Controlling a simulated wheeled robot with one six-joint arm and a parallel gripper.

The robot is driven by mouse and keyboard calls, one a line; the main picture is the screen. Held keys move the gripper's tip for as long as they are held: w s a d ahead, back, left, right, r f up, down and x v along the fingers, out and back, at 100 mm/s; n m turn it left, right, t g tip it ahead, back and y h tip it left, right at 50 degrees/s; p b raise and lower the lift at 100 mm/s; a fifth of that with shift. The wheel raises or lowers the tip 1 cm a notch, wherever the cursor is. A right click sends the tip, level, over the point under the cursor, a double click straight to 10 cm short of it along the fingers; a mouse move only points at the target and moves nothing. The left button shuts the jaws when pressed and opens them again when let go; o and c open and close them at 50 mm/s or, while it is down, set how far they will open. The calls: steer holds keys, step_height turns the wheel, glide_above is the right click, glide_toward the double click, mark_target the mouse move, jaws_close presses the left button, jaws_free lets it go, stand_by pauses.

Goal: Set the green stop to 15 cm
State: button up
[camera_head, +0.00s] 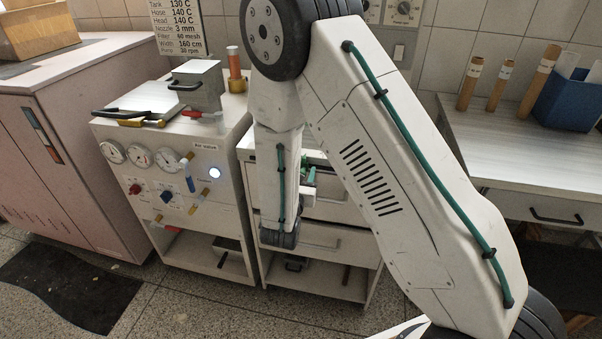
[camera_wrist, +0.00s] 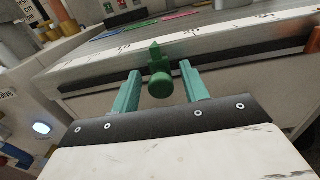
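The green stop (camera_wrist: 160,78) has a round knob facing me and a pointed top. In the wrist view it sits on the black rail (camera_wrist: 95,72) along the front edge of a bench top. My gripper (camera_wrist: 160,68) is open, with one teal finger on each side of the stop and a visible gap to both. In the head view my arm hides most of this area; only small green parts (camera_head: 307,170) show beside my wrist.
An orange piece (camera_wrist: 314,40) is at the rail's right end. Coloured flat pieces (camera_wrist: 185,15) lie on the bench top. Left of it stands a white cabinet with gauges (camera_head: 140,157), valves and a lit button (camera_head: 215,173). A drawer unit (camera_head: 325,240) is below the bench top.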

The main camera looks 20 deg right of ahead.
steer(key=v, duration=0.7)
steer(key=shift+s+a, duration=0.25)
steer(key=shift+s, duration=0.05)
